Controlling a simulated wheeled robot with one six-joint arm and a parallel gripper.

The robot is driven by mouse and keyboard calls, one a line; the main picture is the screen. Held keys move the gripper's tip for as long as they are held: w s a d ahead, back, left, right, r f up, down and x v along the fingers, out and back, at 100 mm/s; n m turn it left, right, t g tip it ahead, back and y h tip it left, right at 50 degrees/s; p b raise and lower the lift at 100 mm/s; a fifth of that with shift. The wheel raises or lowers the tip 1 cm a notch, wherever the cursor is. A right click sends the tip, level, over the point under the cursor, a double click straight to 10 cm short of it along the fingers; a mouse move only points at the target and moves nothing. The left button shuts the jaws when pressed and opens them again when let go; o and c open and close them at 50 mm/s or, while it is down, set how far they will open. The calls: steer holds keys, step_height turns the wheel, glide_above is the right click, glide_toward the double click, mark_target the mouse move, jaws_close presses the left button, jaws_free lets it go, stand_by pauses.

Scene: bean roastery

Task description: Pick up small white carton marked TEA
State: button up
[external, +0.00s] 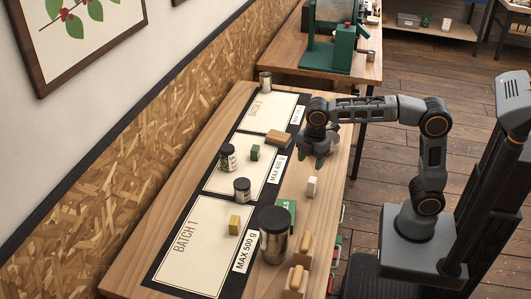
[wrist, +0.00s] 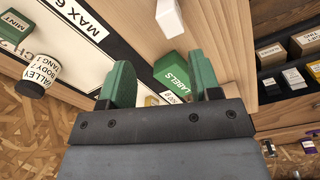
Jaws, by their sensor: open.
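A small white carton (external: 311,187) stands on the bare wood of the table, right of the mats; no lettering on it is readable. In the wrist view its lower part (wrist: 169,17) shows at the top edge, ahead of my fingers and a little right of their middle. My gripper (external: 313,156) is above the table, farther back than the carton and apart from it. Its green fingers are open and empty in the wrist view (wrist: 163,80).
A green LABELS box (external: 286,212) lies in front of the carton, beside a large dark jar (external: 273,240) and wooden holders (external: 299,267). Small jars (external: 228,158) (external: 242,190), a green box (external: 255,153) and a yellow box (external: 234,224) stand left. A wooden block (external: 278,138) lies near my gripper.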

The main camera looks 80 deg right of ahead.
mark_target(312, 187)
steer(key=n, duration=0.1)
steer(key=s+r+n, duration=0.1)
steer(key=n, duration=0.1)
steer(key=shift+r, duration=0.3)
steer(key=shift+n, duration=0.3)
step_height(312, 187, down, 8)
steer(key=shift+f+b, duration=0.15)
steer(key=shift+b, duration=0.65)
steer(key=shift+s+a+f+b, duration=0.1)
steer(key=shift+f+b, duration=0.3)
steer(key=shift+f, duration=2.25)
steer(key=shift+c, duration=0.3)
steer(key=c, duration=0.9)
